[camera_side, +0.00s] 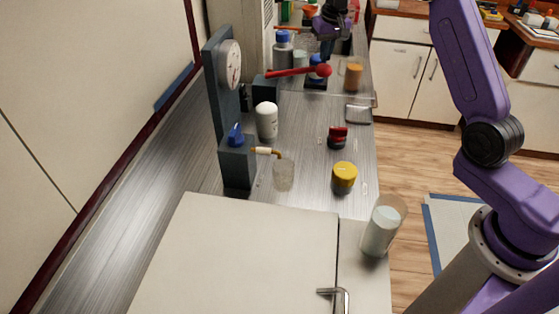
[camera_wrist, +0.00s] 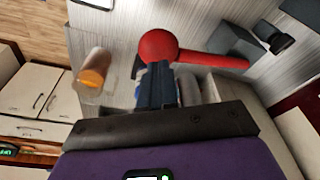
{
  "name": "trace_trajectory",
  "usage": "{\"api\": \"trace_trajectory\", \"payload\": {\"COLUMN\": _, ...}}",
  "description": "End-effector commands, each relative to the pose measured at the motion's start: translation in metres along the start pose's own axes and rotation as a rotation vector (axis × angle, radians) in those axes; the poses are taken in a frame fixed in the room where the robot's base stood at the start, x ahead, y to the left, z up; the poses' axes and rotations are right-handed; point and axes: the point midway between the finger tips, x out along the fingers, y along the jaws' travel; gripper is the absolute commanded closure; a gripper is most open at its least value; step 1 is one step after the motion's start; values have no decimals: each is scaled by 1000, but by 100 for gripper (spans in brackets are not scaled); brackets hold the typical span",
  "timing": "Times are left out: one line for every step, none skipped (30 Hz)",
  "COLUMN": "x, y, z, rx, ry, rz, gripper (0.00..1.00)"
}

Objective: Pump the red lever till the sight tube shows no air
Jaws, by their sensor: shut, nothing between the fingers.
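The red lever (camera_side: 293,72) with its round red knob (camera_side: 322,70) sticks out to the right from a dark block, nearly level, in the side view. In the wrist view the knob (camera_wrist: 158,47) is just past my fingertips and the red rod (camera_wrist: 212,60) runs right. My gripper (camera_side: 326,50) is shut and empty, close above or behind the knob; I cannot tell if it touches. Its dark fingers also show in the wrist view (camera_wrist: 155,76). I cannot make out the sight tube or any air in it.
A dark panel with a round gauge (camera_side: 230,64) and a blue knob (camera_side: 235,135) stands at left, a clear cup (camera_side: 283,175) below its spout. An orange-filled jar (camera_side: 353,75), white bottle (camera_side: 266,120), yellow-topped jar (camera_side: 344,177) and clear beaker (camera_side: 383,228) stand around the bench.

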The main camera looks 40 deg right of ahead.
Motion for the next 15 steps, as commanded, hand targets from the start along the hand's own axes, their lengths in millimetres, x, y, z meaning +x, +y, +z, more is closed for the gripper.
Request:
{"api": "trace_trajectory", "payload": {"x": 0, "y": 0, "z": 0, "rx": 0, "ry": 0, "rz": 0, "gripper": 100}}
{"api": "trace_trajectory", "payload": {"x": 0, "y": 0, "z": 0, "rx": 0, "ry": 0, "rz": 0, "gripper": 100}}
{"api": "trace_trajectory", "payload": {"x": 0, "y": 0, "z": 0, "rx": 0, "ry": 0, "rz": 0, "gripper": 100}}
{"api": "trace_trajectory", "payload": {"x": 0, "y": 0, "z": 0, "rx": 0, "ry": 0, "rz": 0, "gripper": 100}}
{"api": "trace_trajectory", "payload": {"x": 0, "y": 0, "z": 0, "rx": 0, "ry": 0, "rz": 0, "gripper": 100}}
{"api": "trace_trajectory", "payload": {"x": 1, "y": 0, "z": 0, "rx": 0, "ry": 0, "rz": 0, "gripper": 100}}
{"api": "trace_trajectory", "payload": {"x": 2, "y": 0, "z": 0, "rx": 0, "ry": -1, "rz": 0, "gripper": 100}}
{"api": "trace_trajectory", "payload": {"x": 3, "y": 0, "z": 0, "rx": 0, "ry": -1, "rz": 0, "gripper": 100}}
{"api": "trace_trajectory", "payload": {"x": 4, "y": 0, "z": 1, "rx": 0, "ry": -1, "rz": 0, "gripper": 100}}
{"api": "trace_trajectory", "payload": {"x": 6, "y": 0, "z": 1, "rx": 0, "ry": 0, "rz": 0, "gripper": 100}}
{"api": "trace_trajectory", "payload": {"x": 7, "y": 0, "z": 1, "rx": 0, "ry": -1, "rz": 0, "gripper": 100}}
{"api": "trace_trajectory", "payload": {"x": 9, "y": 0, "z": 2, "rx": 0, "ry": -1, "rz": 0, "gripper": 100}}
{"api": "trace_trajectory", "payload": {"x": 10, "y": 0, "z": 2, "rx": 0, "ry": -1, "rz": 0, "gripper": 100}}
{"api": "trace_trajectory", "payload": {"x": 11, "y": 0, "z": 2, "rx": 0, "ry": -2, "rz": 0, "gripper": 100}}
{"api": "trace_trajectory", "payload": {"x": 13, "y": 0, "z": 3, "rx": 0, "ry": -2, "rz": 0, "gripper": 100}}
